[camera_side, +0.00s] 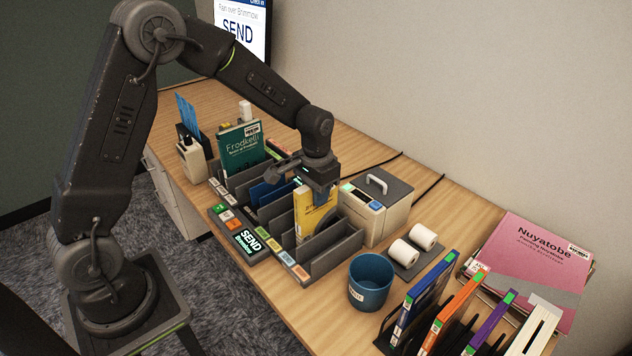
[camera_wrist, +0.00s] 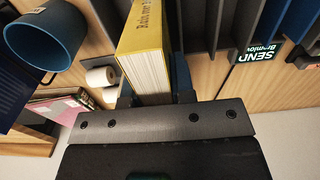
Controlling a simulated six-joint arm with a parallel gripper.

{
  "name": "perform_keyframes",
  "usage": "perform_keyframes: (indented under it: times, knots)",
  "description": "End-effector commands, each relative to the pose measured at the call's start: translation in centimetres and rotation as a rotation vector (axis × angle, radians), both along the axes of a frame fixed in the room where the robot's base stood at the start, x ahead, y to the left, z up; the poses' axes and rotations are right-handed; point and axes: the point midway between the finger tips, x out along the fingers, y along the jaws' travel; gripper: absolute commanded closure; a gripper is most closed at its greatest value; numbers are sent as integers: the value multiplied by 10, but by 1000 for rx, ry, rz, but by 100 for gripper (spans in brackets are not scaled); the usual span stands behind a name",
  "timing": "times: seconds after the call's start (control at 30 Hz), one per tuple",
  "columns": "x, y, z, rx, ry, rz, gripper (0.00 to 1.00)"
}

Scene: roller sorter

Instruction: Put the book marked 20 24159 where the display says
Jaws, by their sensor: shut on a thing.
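My gripper (camera_side: 322,188) is shut on a yellow book (camera_side: 308,217), holding it by its upper part. The book stands upright at the dark slotted sorter (camera_side: 340,262), its lower part among the dividers; whether it rests on the bottom I cannot tell. In the wrist view the yellow book (camera_wrist: 147,50) sits between the fingers (camera_wrist: 155,97), its spine lettering only partly legible. I cannot read its number. The display (camera_side: 240,25) at the back shows "Rain over Brenmow" and "SEND", partly cut off. A black "SEND Brenmow" sign (camera_side: 252,243) is on the sorter's front.
A green book (camera_side: 240,148) and a blue one (camera_side: 268,190) stand in the sorter. A grey-lidded device (camera_side: 375,205), paper rolls (camera_side: 413,246), a blue cup (camera_side: 370,283), a rack of coloured books (camera_side: 455,312) and a pink book (camera_side: 530,262) are to the right.

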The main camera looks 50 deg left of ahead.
Motion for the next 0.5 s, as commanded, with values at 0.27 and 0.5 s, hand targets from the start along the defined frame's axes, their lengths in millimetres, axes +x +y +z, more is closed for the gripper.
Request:
perform_keyframes:
  times: [0.27, 0.5]
  knots:
    - [0, 0, -10, 1, -1, 0, 100]
    - [0, 0, -10, 1, -2, 0, 100]
